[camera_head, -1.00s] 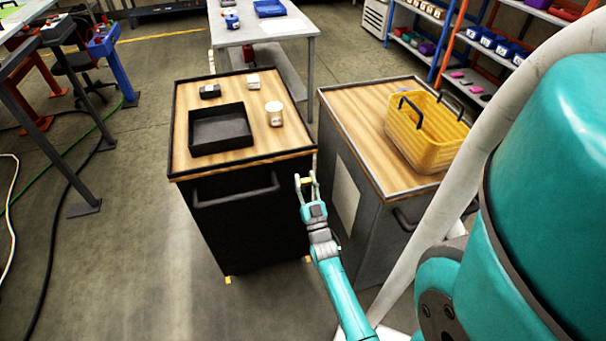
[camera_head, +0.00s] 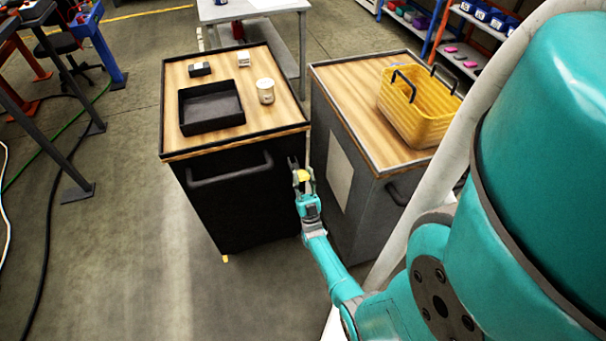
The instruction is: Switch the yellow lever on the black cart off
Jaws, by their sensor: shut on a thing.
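The black cart (camera_head: 235,205) stands left of centre, with a wooden top and a dark handle on its front. My gripper (camera_head: 302,176) is at the cart's front right side, in the gap beside the grey cart. The yellow lever (camera_head: 303,175) shows as a small yellow patch between my fingers, and my gripper is shut on it. The fingers hide part of the lever, and its mount on the cart cannot be made out.
A black tray (camera_head: 211,107), a white cup (camera_head: 265,91) and small boxes lie on the black cart. The grey cart (camera_head: 345,185) with a yellow basket (camera_head: 420,105) stands close on the right. Open floor (camera_head: 120,240) lies to the left.

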